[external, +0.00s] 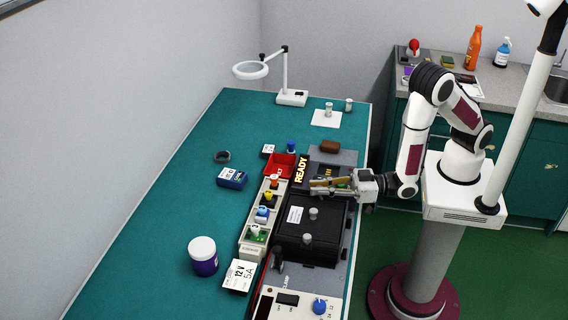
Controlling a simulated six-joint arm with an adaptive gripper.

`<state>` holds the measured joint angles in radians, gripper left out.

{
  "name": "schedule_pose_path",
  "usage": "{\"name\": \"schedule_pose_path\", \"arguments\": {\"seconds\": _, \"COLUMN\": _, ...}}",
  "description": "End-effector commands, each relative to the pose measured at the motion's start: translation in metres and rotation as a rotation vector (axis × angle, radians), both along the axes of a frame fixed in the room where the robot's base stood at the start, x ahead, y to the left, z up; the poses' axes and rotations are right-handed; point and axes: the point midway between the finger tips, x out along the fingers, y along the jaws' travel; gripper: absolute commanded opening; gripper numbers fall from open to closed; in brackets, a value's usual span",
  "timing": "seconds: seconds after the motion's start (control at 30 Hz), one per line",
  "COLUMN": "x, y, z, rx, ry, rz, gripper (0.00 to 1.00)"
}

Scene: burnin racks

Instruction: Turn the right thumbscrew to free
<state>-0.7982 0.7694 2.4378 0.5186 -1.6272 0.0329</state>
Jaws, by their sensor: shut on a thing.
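A black fixture (325,246) with grey knobs and a white label sits on a grey base at the table's right edge. A dark upright thumbscrew (277,257) stands at its near end. My gripper (314,190) reaches in from the right, low over the fixture's far end. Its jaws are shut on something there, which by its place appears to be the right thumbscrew. The fingers hide it, so its turn position cannot be made out. A gold-brown piece and a bit of green show just behind the fingers.
A dark sign reading READY (301,170) and a red bin (281,165) stand close behind my gripper. A pale rack (247,250) with coloured parts runs along the fixture's left. A control panel (298,306) is at the near end. The table's left part is mostly clear.

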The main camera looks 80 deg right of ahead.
Motion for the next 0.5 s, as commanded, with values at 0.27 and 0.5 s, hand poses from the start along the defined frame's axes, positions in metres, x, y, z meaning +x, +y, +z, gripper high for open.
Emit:
{"name": "schedule_pose_path", "arguments": {"seconds": 0.27, "x": 0.0007, "y": -0.0021, "z": -0.0002, "rx": 0.0, "ry": 0.001, "rz": 0.104, "gripper": 0.0}}
{"name": "schedule_pose_path", "arguments": {"seconds": 0.5, "x": 0.001, "y": -0.0016, "z": 0.0, "rx": -0.001, "ry": 0.0, "rz": 0.189, "gripper": 0.0}}
